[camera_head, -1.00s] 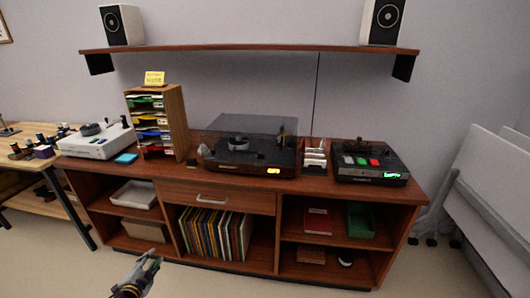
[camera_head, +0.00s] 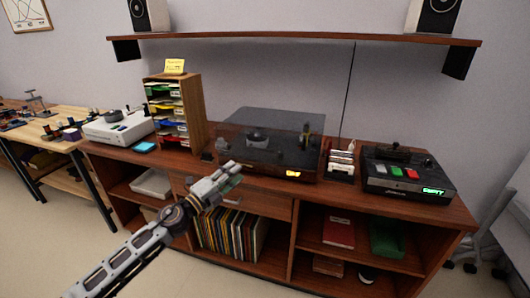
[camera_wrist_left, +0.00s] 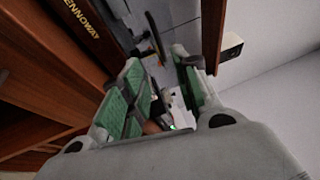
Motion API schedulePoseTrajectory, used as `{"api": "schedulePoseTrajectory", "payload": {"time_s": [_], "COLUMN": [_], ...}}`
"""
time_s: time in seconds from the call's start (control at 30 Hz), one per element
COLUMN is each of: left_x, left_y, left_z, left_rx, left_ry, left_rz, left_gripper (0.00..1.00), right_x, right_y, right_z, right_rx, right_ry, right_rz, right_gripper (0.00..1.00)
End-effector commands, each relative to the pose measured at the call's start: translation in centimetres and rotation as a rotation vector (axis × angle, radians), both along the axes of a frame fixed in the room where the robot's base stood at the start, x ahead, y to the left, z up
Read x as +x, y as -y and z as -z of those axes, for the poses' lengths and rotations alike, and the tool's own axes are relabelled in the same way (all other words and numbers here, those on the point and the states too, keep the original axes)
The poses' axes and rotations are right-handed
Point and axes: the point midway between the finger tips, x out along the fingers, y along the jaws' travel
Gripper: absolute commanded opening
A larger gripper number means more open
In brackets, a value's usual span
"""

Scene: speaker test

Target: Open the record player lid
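The record player (camera_head: 236,162) stands on the wooden cabinet, with an orange lit display at its front right. Its dark see-through lid (camera_head: 262,121) appears to lie down over the platter and tonearm. My left gripper (camera_head: 235,174) is in front of the player's left front and seems apart from it. In the left wrist view, my left gripper (camera_wrist_left: 165,90) has its green-padded fingers spread, with nothing clearly held between them. A dark front with gold lettering, probably the player's (camera_wrist_left: 82,22), shows at the upper left there. My right gripper is out of view.
A letter rack (camera_head: 190,115) and a white device (camera_head: 118,130) stand left of the player. A small card holder (camera_head: 341,163) and a black mixer-like device (camera_head: 408,178) stand to its right. A shelf (camera_head: 290,39) with speakers hangs above. The drawer front (camera_head: 265,203) is below.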

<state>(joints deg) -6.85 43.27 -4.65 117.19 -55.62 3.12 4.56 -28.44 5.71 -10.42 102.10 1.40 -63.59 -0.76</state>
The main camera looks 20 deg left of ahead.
Motion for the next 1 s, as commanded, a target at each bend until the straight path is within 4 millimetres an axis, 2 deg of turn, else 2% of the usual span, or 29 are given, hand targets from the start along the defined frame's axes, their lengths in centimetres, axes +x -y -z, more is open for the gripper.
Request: {"api": "schedulePoseTrajectory", "payload": {"time_s": [0.47,1.0], "left_x": [0.5,3.0], "left_y": [0.1,1.3], "left_z": [-0.1,-0.6], "left_rx": [-0.003,-0.003], "left_ry": [-0.001,0.0], "left_rz": [0.0,-0.001], "left_gripper": [0.31,0.31], "right_x": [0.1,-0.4], "right_y": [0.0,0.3], "right_z": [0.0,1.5], "right_rx": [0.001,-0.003], "right_ry": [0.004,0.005], "right_rz": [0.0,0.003], "right_gripper": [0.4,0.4]}}
